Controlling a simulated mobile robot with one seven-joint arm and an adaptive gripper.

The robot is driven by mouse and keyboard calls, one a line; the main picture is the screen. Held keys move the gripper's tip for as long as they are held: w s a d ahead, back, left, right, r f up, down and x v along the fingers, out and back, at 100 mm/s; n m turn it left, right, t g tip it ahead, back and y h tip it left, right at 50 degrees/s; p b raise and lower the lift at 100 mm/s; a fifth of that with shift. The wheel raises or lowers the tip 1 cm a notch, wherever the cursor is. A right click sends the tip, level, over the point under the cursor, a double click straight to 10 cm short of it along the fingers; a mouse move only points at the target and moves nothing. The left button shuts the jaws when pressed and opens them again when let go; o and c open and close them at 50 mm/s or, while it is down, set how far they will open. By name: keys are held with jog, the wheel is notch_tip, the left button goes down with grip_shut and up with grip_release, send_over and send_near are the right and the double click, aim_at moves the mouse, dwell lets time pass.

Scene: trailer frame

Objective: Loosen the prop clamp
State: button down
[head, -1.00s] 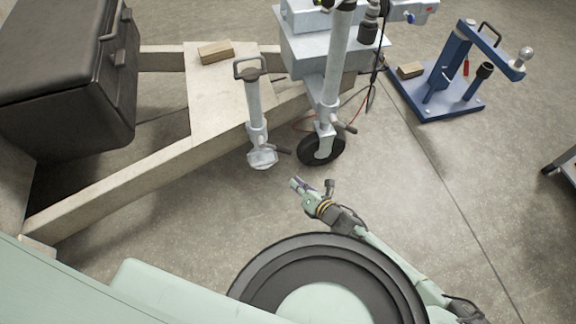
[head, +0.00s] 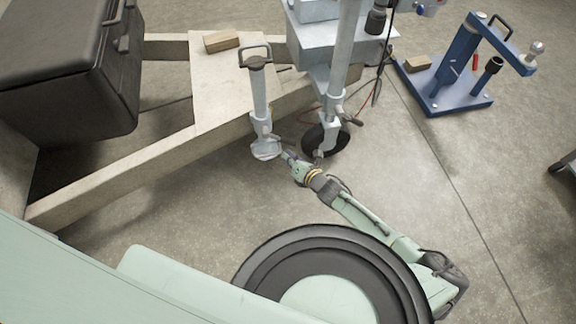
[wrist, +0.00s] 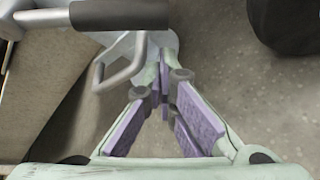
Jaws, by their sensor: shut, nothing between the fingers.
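The prop (head: 259,95) is a grey steel post with a loop handle on top, standing by the trailer frame. Its clamp (head: 263,130) is a collar low on the tube, above the pale foot (head: 266,149). My gripper (head: 289,157) is shut and empty, low and just right of the foot. It covers the area where the clamp's lever sticks out in the head view. In the wrist view, a grey bar with a dark grip (wrist: 120,14), likely the lever, lies beyond my shut fingers (wrist: 163,85). A bent grey rod (wrist: 122,72) sits nearer. I see no contact with the grip.
The jockey wheel (head: 326,139) and its post stand close on the right. The frame beam (head: 150,166) runs behind the prop. A black box (head: 70,75) is at left, a blue stand (head: 450,85) at right. The floor at front right is clear.

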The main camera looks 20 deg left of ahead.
jog(key=shift+w+d+r, duration=0.25)
jog(key=shift+w+r, duration=0.05)
jog(key=shift+r, duration=0.3)
jog(key=shift+r, duration=0.1)
jog(key=shift+w+d+r+n+h+p, duration=0.25)
jog(key=shift+n+h+p, duration=0.25)
jog(key=shift+p, duration=0.2)
